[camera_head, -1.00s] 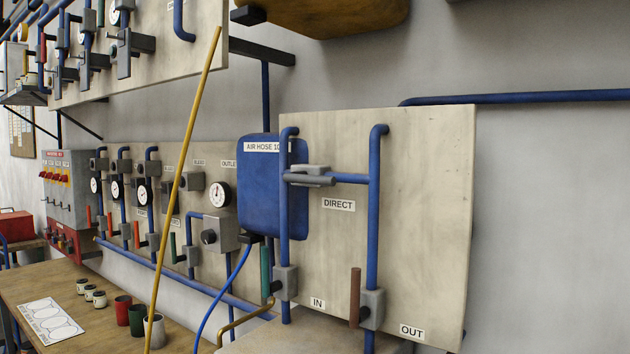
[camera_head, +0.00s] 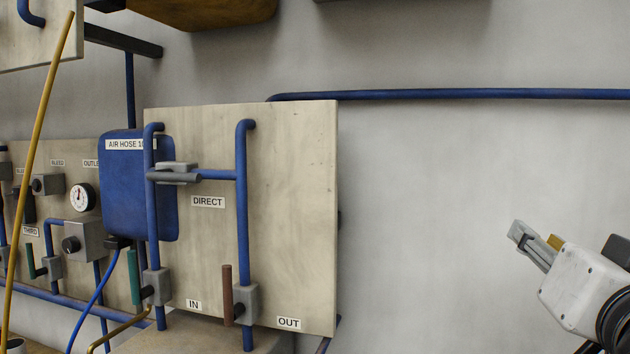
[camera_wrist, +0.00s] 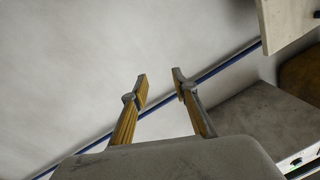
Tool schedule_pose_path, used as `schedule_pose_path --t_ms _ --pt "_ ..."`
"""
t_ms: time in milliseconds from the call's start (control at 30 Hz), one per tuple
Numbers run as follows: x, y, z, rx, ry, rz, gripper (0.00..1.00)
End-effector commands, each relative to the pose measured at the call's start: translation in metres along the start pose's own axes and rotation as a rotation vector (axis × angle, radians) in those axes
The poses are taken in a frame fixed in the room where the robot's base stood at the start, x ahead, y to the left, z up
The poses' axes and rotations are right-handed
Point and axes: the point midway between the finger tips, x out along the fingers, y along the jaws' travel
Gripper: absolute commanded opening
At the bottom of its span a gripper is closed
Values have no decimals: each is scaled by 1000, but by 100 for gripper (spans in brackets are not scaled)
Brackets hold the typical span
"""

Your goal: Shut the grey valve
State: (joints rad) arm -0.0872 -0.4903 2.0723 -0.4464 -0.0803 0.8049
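The grey valve (camera_head: 176,172) is on the short horizontal blue pipe above the DIRECT label, on the pale board. Its grey handle lies roughly level, along the line of that pipe. My gripper (camera_head: 522,240) is at the right of the head view, in front of the bare wall and well apart from the valve. In the wrist view my gripper (camera_wrist: 160,86) has its two fingers spread, with nothing between them. I cannot make out the grey valve in the wrist view.
On the same board (camera_head: 295,200) are a valve with a green handle (camera_head: 134,275) by IN and one with a brown handle (camera_head: 227,293) by OUT. A blue box (camera_head: 125,200) hangs left of them. A yellow rod (camera_head: 40,150) leans farther left. The space before the right wall looks clear.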

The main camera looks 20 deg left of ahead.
Motion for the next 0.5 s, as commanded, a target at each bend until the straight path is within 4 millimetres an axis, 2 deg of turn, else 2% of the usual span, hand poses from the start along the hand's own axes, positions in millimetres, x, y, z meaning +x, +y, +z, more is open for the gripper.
schedule_pose_path --t_ms 33,200,333,500 --pt "10 -16 -12 8 31 -48 28" --pt "33 -74 -49 38 125 -228 28" --pt "48 -121 -67 58 171 -377 28" --pt "61 -178 -76 82 195 -563 28"
